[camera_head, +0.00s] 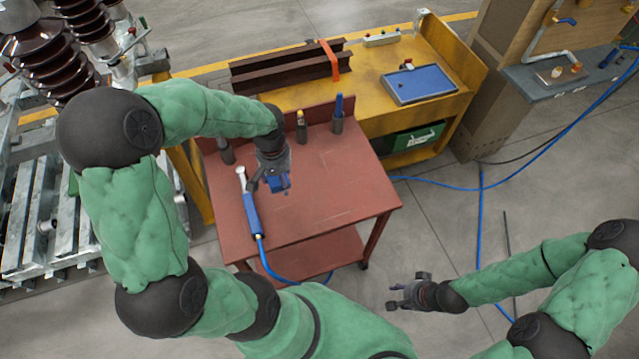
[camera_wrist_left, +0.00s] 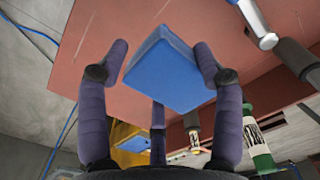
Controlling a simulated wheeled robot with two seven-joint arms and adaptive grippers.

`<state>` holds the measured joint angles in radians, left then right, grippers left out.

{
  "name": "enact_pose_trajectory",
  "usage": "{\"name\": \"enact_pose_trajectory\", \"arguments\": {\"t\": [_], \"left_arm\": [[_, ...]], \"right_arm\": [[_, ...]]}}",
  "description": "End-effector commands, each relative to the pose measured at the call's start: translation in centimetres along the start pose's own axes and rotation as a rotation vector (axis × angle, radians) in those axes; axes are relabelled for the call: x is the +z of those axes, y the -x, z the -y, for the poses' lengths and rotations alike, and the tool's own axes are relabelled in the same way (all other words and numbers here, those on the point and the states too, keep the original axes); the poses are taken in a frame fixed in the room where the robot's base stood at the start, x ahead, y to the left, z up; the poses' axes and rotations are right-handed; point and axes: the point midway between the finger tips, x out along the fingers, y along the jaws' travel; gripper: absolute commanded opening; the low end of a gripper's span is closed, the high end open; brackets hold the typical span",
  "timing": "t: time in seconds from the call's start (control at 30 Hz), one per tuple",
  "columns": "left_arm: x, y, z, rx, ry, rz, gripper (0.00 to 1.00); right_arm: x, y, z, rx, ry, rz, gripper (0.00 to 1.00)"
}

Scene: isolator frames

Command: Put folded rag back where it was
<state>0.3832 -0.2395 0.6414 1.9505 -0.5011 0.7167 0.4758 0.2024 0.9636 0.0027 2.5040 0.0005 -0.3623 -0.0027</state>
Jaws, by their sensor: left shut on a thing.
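The folded rag (camera_wrist_left: 162,72) is a flat blue pad. In the left wrist view it sits between the fingers of my left gripper (camera_wrist_left: 160,60), which is shut on it. In the head view, my left gripper (camera_head: 277,186) is over the red table (camera_head: 335,185), and a small part of the blue rag (camera_head: 281,181) shows under it. I cannot tell whether the rag touches the tabletop. My right gripper (camera_head: 405,295) is open and empty, out over the floor to the right of the table.
A blue-handled tool (camera_head: 251,213) with a hose lies left of the rag. Holders with a yellow-capped item (camera_head: 301,127) and a blue item (camera_head: 338,115) stand at the table's back edge. Behind is a yellow bench (camera_head: 370,75) with a blue panel (camera_head: 420,85). The table's right side is clear.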

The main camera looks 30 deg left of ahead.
Motion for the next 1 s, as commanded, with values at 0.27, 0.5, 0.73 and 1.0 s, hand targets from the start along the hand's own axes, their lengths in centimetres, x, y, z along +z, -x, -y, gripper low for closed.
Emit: {"name": "enact_pose_trajectory", "arguments": {"t": [0.27, 0.5, 0.73, 1.0], "left_arm": [[-0.9, -1.3, -1.7, -0.002, 0.010, 0.002, 0.25], [-3.3, -3.6, -6.2, -0.002, 0.011, 0.000, 0.25], [-4.9, -7.1, -9.4, -0.003, 0.013, 0.002, 0.25], [-5.8, -8.9, -10.9, -0.002, 0.015, -0.002, 0.25]], "right_arm": [[-0.1, -0.7, -0.2, 0.000, 0.000, -0.001, 0.40], [-0.1, -1.7, -0.6, 0.000, 0.000, -0.001, 0.40], [-0.2, -2.9, -1.0, 0.000, 0.000, -0.001, 0.40], [-0.2, -3.4, -1.2, 0.000, 0.000, -0.001, 0.40]]}}
